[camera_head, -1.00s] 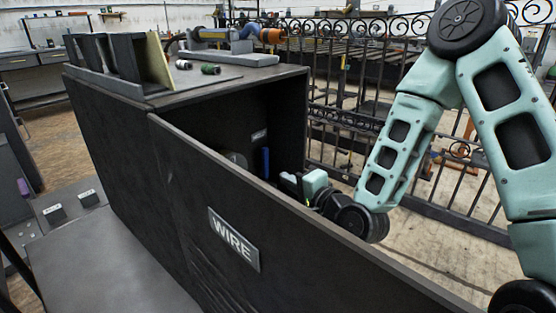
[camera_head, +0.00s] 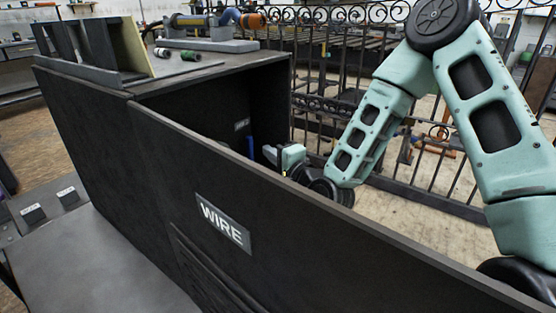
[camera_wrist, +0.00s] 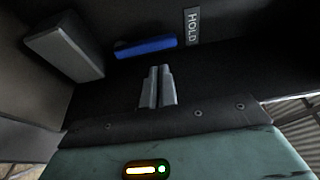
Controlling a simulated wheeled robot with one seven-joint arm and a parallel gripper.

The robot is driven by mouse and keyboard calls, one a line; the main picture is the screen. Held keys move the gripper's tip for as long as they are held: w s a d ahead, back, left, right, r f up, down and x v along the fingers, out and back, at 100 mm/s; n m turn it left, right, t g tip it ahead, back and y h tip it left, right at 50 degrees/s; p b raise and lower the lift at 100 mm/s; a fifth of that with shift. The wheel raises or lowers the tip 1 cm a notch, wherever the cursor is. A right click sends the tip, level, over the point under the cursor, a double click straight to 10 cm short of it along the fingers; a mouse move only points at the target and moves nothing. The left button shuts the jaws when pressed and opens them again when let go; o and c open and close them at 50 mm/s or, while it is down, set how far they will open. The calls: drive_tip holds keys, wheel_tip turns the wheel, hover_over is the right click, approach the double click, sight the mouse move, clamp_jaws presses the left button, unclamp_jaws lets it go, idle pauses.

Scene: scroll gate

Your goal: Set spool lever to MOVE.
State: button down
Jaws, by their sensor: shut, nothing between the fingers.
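Inside the dark cabinet, a blue bar (camera_wrist: 146,46), which looks like the spool lever's handle, lies next to a HOLD label (camera_wrist: 192,27) in the wrist view. It also shows upright on the cabinet's inner side in the head view (camera_head: 251,146). No MOVE label is in sight. My gripper (camera_wrist: 158,72) is shut and empty, its fingertips just below the blue bar in the wrist picture, with a small gap between them. In the head view my gripper (camera_head: 268,154) is inside the cabinet, right of the blue bar, partly hidden by the front panel.
A grey block (camera_wrist: 64,46) stands left of the blue bar. The open cabinet door or panel labelled WIRE (camera_head: 222,222) runs in front of my arm. The cabinet top (camera_head: 225,60) carries a tool and small cylinders. An iron gate (camera_head: 340,100) stands behind.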

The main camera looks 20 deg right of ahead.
sight(253, 153)
drive_tip(key=x, duration=0.4)
drive_tip(key=shift+w+a, duration=0.1)
drive_tip(key=shift+w, duration=0.25)
drive_tip(key=shift+s+a+n+b, duration=0.3)
drive_tip(key=shift+n+b, duration=0.3)
drive_tip(key=shift+b, duration=0.2)
drive_tip(key=n+b, duration=0.1)
drive_tip(key=a+n+t+y+b, duration=0.1)
drive_tip(key=n+b, duration=0.1)
drive_tip(key=s+a+n+b, duration=0.1)
drive_tip(key=n+b, duration=0.1)
drive_tip(key=shift+s+f+t, duration=0.1)
drive_tip(key=shift+f+t, duration=0.2)
drive_tip(key=shift+t, duration=0.1)
drive_tip(key=n+b, duration=0.1)
drive_tip(key=n+y+b, duration=0.1)
drive_tip(key=a+n+b, duration=0.1)
drive_tip(key=shift+s+f+y, duration=0.25)
drive_tip(key=shift+s+y, duration=0.05)
drive_tip(key=shift+s, duration=0.05)
drive_tip(key=n+b, duration=0.1)
drive_tip(key=n, duration=0.1)
drive_tip(key=a+n+y+b, duration=0.1)
drive_tip(key=n+b, duration=0.1)
drive_tip(key=s+f+n+y+b, duration=0.1)
drive_tip(key=shift+a+f+n, duration=0.1)
drive_tip(key=shift+a+n, duration=0.15)
drive_tip(key=shift+n, duration=0.15)
drive_tip(key=shift+b, duration=0.35)
